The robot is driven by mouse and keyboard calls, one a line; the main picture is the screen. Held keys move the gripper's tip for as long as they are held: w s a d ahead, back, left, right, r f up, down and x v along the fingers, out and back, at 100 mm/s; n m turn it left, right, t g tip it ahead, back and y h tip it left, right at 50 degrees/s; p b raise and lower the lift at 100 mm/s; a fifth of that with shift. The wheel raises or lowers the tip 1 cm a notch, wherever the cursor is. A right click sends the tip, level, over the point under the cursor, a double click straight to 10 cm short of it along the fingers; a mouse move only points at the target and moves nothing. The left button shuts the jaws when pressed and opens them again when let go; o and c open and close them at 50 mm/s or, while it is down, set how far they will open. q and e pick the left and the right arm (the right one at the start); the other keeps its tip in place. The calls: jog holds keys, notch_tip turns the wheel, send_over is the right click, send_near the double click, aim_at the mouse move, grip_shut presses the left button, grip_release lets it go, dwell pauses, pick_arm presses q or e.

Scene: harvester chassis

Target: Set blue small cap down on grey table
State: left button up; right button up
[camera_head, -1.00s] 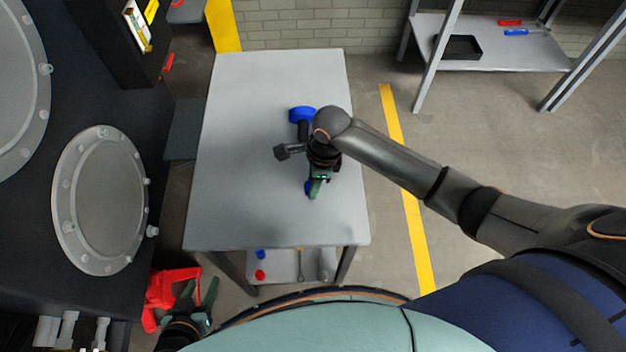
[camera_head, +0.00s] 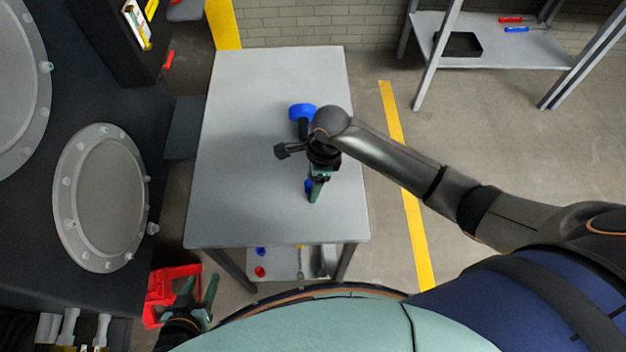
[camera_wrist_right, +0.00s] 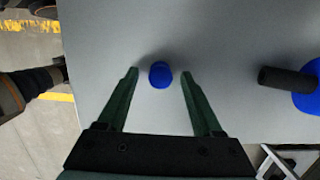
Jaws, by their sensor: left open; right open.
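The blue small cap (camera_wrist_right: 160,75) stands on the grey table (camera_head: 240,190) in the right wrist view, between the fingertips of my right gripper (camera_wrist_right: 159,74), with a gap on both sides. My right gripper is open and close above the tabletop. In the head view my right gripper (camera_head: 313,192) hides most of the cap, and only a bit of blue (camera_head: 308,186) shows beside the fingers. My left gripper (camera_head: 199,287) is open and empty, low at the bottom left, in front of the table and near a red crate.
A larger blue object (camera_head: 302,112) with a dark handle (camera_wrist_right: 287,80) lies on the table beyond my right gripper. The red crate (camera_head: 160,300) stands at lower left by the dark chassis (camera_head: 40,280). A lower shelf (camera_head: 285,265) holds small items. The table's left half is clear.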

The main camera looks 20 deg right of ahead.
notch_tip(320, 180, up, 12)
jog(key=d+p, duration=0.1)
jog(key=shift+s+d+r, duration=0.25)
jog(key=shift+d, duration=0.15)
